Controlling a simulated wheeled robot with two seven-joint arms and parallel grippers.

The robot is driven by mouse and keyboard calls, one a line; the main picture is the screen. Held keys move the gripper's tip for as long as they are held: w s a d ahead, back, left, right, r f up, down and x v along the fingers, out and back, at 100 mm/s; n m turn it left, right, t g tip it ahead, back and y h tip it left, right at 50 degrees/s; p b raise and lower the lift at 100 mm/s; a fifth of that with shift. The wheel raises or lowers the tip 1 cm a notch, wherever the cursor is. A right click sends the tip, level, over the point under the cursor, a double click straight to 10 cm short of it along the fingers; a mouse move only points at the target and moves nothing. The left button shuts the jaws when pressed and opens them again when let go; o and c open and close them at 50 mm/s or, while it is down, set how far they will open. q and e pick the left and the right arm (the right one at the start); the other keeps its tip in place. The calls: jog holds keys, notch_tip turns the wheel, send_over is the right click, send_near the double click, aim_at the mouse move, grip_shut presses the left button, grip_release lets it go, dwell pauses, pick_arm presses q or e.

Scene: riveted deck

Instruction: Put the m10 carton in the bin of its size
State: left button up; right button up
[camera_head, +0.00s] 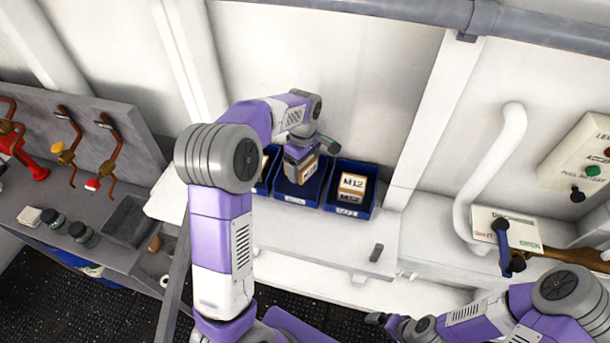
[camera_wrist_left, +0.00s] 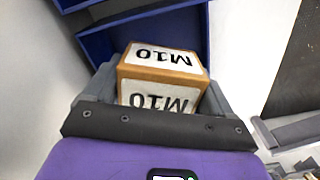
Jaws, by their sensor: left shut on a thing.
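The m10 carton (camera_wrist_left: 162,62) is a small brown box with white labels reading M10. My left gripper (camera_wrist_left: 160,100) is shut on it, one jaw on each side. In the head view the left gripper (camera_head: 303,160) holds the carton (camera_head: 309,174) at the middle blue bin (camera_head: 297,199); I cannot tell whether it touches the bin floor. The right blue bin (camera_head: 345,210) holds a carton marked M12 (camera_head: 353,184). The left blue bin (camera_head: 262,188) is mostly hidden by my left arm. The middle bin's label is too small to read. My right gripper (camera_head: 378,319) is low at the bottom, its jaws unclear.
The bins stand in a row on a white bench (camera_head: 330,238) against the wall. A small dark block (camera_head: 376,252) lies at the bench's front. A white pipe (camera_head: 490,165) and a sign board (camera_head: 505,228) are at right. A grey bench with tools (camera_head: 100,215) is at left.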

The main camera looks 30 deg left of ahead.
pick_arm(q)
jog(key=shift+f, duration=2.7)
jog(key=shift+f, duration=0.1)
jog(key=o, duration=1.1)
notch_tip(320, 180, up, 12)
jog(key=shift+r+p, duration=0.15)
jog(key=shift+p, duration=0.2)
